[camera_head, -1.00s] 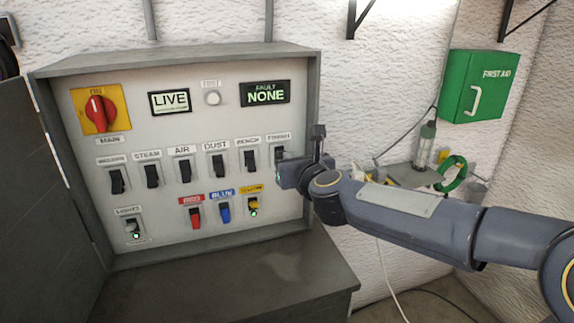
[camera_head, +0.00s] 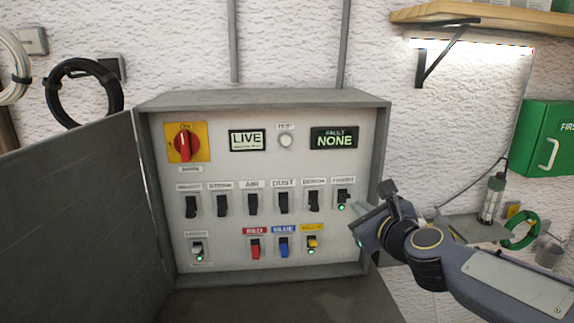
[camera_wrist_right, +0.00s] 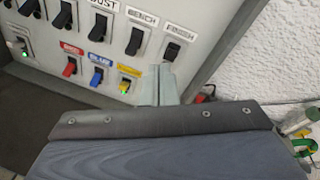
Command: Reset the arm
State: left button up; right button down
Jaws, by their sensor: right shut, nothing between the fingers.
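My right gripper (camera_head: 357,217) is shut and empty. It is in front of the lower right edge of the grey control cabinet (camera_head: 262,97), apart from the switches. In the wrist view its closed fingers (camera_wrist_right: 160,84) point toward the panel below the FINISH switch (camera_wrist_right: 172,51). In the head view the FINISH switch (camera_head: 343,195) shows a green lamp. The yellow switch (camera_head: 312,242) and the lower left switch (camera_head: 198,248) also show green lamps. The red main knob (camera_head: 183,145) is upright. My left gripper is out of view.
The cabinet's open door (camera_head: 75,215) stands at the left. A green first aid box (camera_head: 552,135) and a wooden shelf (camera_head: 480,18) are on the right wall. A small ledge (camera_head: 465,229) holds a lamp (camera_head: 492,197) and a green coil (camera_head: 520,232).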

jog(key=s+f+n+g, duration=0.3)
jog(key=s+f+n, duration=0.3)
jog(key=s+n, duration=0.3)
jog(key=s+d+f+n+g, duration=0.1)
jog(key=s+f+n+g, duration=0.2)
jog(key=s+f+n, duration=0.4)
jog(key=s+d+f+n+g, duration=0.1)
jog(key=s+f+n+g, duration=0.3)
jog(key=s+n, duration=0.7)
jog(key=s+f, duration=0.2)
jog(key=s, duration=0.2)
jog(key=shift+s+f+n+y, duration=0.15)
jog(key=shift+f+n+y, duration=0.15)
jog(key=shift+y, duration=0.1)
jog(key=shift+a, duration=0.1)
